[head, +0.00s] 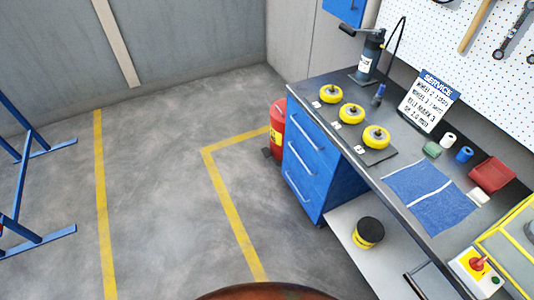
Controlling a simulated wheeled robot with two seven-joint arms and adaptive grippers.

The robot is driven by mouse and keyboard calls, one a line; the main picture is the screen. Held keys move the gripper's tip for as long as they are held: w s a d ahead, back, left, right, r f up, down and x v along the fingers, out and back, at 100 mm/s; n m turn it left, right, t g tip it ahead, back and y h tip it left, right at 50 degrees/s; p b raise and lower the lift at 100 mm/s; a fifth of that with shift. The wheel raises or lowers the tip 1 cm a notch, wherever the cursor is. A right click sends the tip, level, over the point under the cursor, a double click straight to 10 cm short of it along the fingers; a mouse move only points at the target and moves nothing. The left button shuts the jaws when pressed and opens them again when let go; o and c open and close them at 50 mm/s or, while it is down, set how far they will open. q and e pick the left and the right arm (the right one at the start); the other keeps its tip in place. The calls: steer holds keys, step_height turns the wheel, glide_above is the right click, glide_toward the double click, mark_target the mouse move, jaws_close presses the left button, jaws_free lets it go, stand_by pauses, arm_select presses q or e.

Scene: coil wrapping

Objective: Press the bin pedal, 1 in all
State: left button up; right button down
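The container's right side is hidden. Neither of my grippers is in view.
The blue drawer cabinet (306,165) carries a workbench with three yellow wheels, a pump and a service sign (430,98). Blue metal frames (30,160) stand at left. A rust-coloured curved edge (265,291) shows at the bottom. The yellow-lined floor between is clear.

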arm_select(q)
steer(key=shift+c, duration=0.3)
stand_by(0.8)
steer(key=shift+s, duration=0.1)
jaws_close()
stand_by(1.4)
